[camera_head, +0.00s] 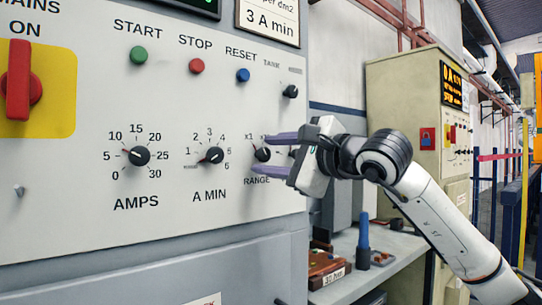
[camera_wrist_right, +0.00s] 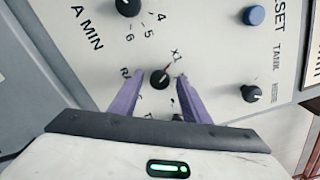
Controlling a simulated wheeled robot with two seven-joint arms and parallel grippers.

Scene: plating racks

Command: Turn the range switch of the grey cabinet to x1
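The grey cabinet (camera_head: 100,220) fills the left of the head view. Its range switch (camera_head: 262,154) is a small black knob above the word RANGE, at the right of the panel. Its red pointer line slants up and left toward the x1 mark (camera_head: 248,136); the other marks are partly covered. My right gripper (camera_head: 260,155) is open, its purple fingers above and below the knob. My left gripper is out of view.
The A MIN knob (camera_head: 214,155) is left of the range switch, and the TANK knob (camera_head: 290,91) is above right. A small dark knob (camera_head: 293,153) is partly behind my gripper. A grey bench (camera_head: 345,290) and a beige cabinet (camera_head: 395,100) stand to the right.

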